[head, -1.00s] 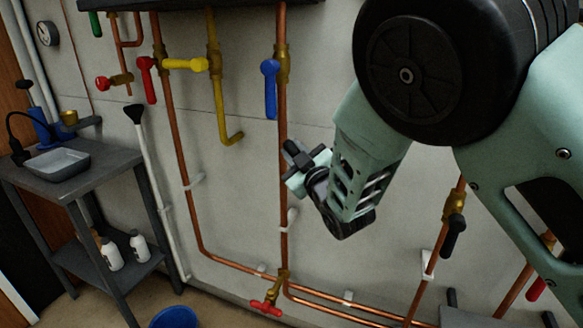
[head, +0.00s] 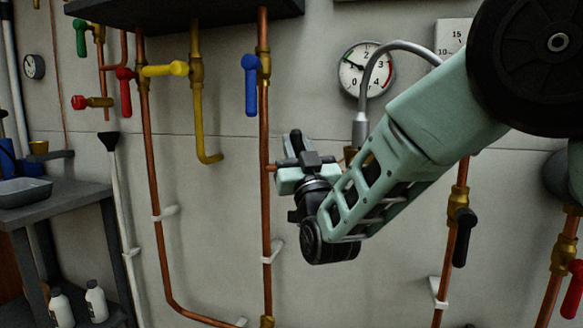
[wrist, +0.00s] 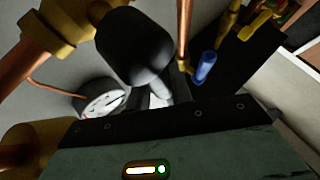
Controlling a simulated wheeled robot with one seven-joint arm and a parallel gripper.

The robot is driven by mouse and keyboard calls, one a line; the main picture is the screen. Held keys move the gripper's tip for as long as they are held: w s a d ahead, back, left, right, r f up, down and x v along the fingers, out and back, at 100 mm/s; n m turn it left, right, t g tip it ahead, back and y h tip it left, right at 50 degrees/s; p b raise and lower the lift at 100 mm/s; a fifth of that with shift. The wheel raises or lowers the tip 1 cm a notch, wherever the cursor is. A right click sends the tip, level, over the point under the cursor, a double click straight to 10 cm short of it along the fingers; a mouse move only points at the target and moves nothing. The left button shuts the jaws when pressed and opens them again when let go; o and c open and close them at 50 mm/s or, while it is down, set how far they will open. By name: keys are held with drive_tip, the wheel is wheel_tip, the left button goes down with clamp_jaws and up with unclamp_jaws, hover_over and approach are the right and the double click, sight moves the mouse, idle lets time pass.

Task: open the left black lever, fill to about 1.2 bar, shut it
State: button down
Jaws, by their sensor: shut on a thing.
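My gripper (head: 297,150) is in front of the wall, just right of the copper pipe below the blue lever. It is shut on the left black lever, which shows large and dark in the wrist view (wrist: 135,48) beside a brass fitting (wrist: 55,30). In the head view my gripper and arm mostly hide this valve. The round white gauge (head: 366,72) hangs above my forearm; its needle seems near 1, but I cannot read it exactly. A grey hose (head: 391,45) arches in front of the gauge. A second black lever (head: 463,237) hangs down on a pipe farther right.
A blue lever (head: 251,84), a yellow lever (head: 165,69) and red levers (head: 125,92) sit on pipes to the left. Another red lever (head: 573,288) is at lower right. A grey bench (head: 60,212) stands at left. A dark shelf (head: 185,9) juts out above.

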drive_tip(key=shift+s+d+f+m+t+h+b, duration=0.15)
drive_tip(key=shift+m+t+h+b, duration=0.2)
drive_tip(key=shift+m+b, duration=0.2)
drive_tip(key=c, duration=1.3)
unclamp_jaws()
drive_tip(key=shift+o, duration=0.2)
drive_tip(key=b+v, duration=0.1)
drive_tip(key=v, duration=1.6)
drive_tip(key=shift+s, duration=0.25)
drive_tip(key=shift+w+d, duration=0.1)
